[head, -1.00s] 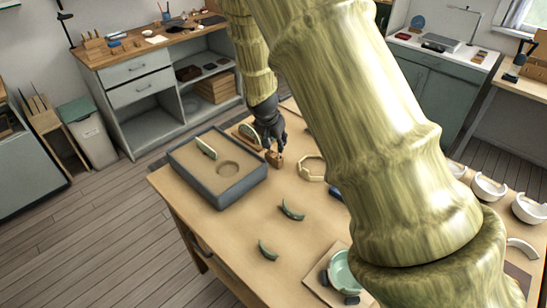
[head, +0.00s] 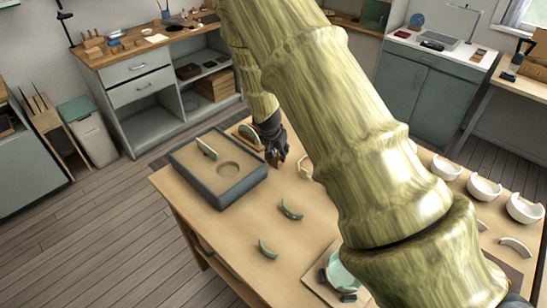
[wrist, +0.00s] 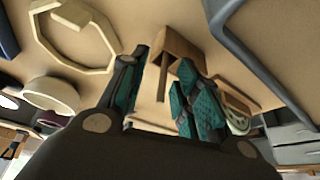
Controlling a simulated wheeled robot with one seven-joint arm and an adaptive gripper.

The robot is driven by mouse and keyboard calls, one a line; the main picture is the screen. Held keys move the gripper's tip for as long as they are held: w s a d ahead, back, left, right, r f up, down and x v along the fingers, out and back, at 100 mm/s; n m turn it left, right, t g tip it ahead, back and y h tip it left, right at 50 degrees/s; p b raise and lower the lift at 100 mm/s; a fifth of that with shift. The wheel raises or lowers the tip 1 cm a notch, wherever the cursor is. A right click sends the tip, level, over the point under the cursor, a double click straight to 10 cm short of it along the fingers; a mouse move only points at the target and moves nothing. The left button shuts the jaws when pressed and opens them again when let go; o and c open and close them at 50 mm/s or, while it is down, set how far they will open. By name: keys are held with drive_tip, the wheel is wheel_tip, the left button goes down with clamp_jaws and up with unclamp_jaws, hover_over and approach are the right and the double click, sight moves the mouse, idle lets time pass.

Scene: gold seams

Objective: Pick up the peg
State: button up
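In the wrist view a thin wooden peg (wrist: 163,82) meets a small wooden block (wrist: 184,46). Both lie in the gap between the fingers of my gripper (wrist: 164,68) as seen from the wrist, with the block beyond the tips. The teal-padded fingers stand apart, with space on either side of the peg, and I see no contact. In the head view my gripper (head: 274,157) points down over the table (head: 225,237) and largely hides the block and peg.
A grey sand tray (head: 223,197) holding a green shard is left of my gripper. A pale octagonal ring (wrist: 103,66) lies close by. Two green shards (head: 291,210) (head: 267,249) lie nearer. White bowls (head: 484,190) stand at right. The table's left front is clear.

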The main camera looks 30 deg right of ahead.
clamp_jaws()
idle(0.6)
